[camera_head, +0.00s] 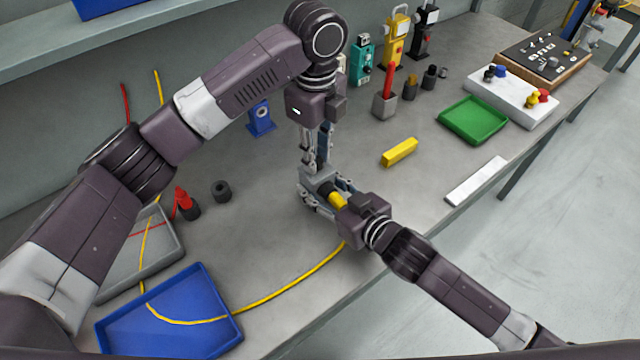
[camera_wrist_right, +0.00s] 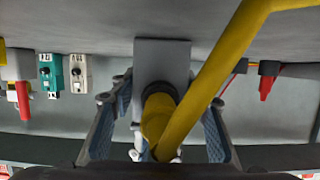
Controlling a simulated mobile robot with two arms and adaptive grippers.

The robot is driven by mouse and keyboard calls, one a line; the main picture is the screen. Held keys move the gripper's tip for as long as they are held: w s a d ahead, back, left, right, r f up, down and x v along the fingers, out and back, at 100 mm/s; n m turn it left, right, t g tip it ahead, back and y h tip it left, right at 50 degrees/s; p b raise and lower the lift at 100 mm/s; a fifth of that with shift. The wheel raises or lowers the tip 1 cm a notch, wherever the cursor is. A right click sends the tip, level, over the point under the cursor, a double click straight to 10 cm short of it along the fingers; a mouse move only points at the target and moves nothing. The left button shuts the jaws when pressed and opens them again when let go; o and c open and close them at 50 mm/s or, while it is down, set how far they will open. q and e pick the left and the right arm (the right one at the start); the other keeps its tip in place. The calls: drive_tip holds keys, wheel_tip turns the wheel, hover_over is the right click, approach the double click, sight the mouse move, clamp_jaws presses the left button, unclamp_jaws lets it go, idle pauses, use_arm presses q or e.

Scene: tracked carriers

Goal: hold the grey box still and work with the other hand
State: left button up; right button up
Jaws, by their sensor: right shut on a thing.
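The grey box (camera_head: 318,180) is on the bench in the head view, largely hidden by my grippers. In the right wrist view the grey box (camera_wrist_right: 165,58) shows a dark round socket facing me. My left gripper (camera_head: 316,160) points down from above, its fingers apart and reaching to the box. I cannot tell whether they press on it. My right gripper (camera_head: 336,198) is shut on a yellow plug (camera_wrist_right: 157,115) in front of the socket. I cannot tell whether the plug is inside it. A yellow cable (camera_head: 300,280) runs to the blue tray (camera_head: 205,290).
A grey tray (camera_head: 165,255) stands behind the blue tray. A red plug (camera_head: 183,198) and a black ring (camera_head: 221,190) are at left. A yellow block (camera_head: 399,152), a green tray (camera_head: 474,119) and a white strip (camera_head: 477,181) are at right. Bare bench lies between.

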use_arm(q)
drive_tip(key=o, duration=0.5)
drive_tip(key=shift+c, duration=0.2)
wheel_tip(320, 180, up, 12)
use_arm(e)
drive_tip(key=o, duration=1.5)
drive_tip(key=shift+o, duration=0.2)
